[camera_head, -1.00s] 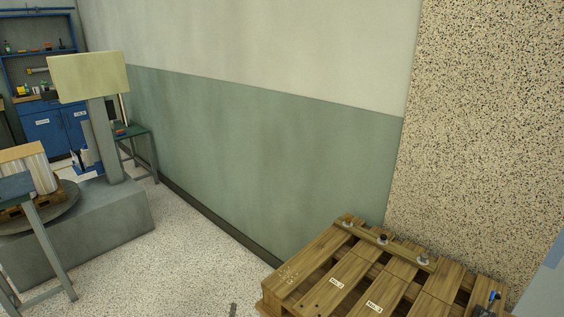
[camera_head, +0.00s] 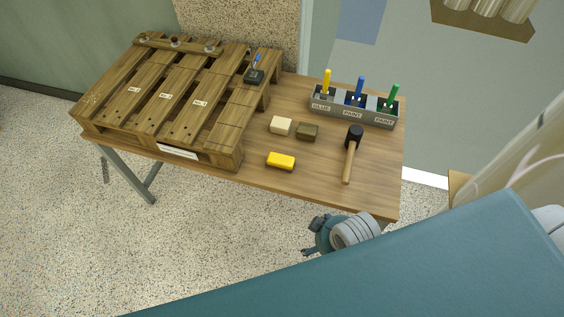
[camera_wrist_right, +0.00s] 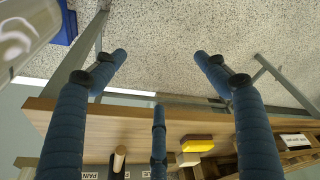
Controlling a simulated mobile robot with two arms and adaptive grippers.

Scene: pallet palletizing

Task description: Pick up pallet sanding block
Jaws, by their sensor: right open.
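Three small blocks lie on the wooden table: a cream block (camera_head: 280,126), an olive-brown block (camera_head: 307,131) and a yellow block (camera_head: 281,160) nearer the front edge. I cannot tell for sure which is the sanding block. The wooden pallet (camera_head: 165,98) lies on the table's left part. My right gripper (camera_head: 312,246) is empty, off the table's front edge, in front of the blocks. In the right wrist view its blue fingers (camera_wrist_right: 160,75) are spread open, with the yellow block (camera_wrist_right: 198,146) beyond them. My left gripper is not seen.
On the wooden table (camera_head: 375,185), a mallet (camera_head: 350,155) lies right of the blocks. Behind stands a grey tray (camera_head: 372,118) with yellow, blue and green handles. A small dark item (camera_head: 254,76) sits on the pallet's right edge. Open floor lies in front.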

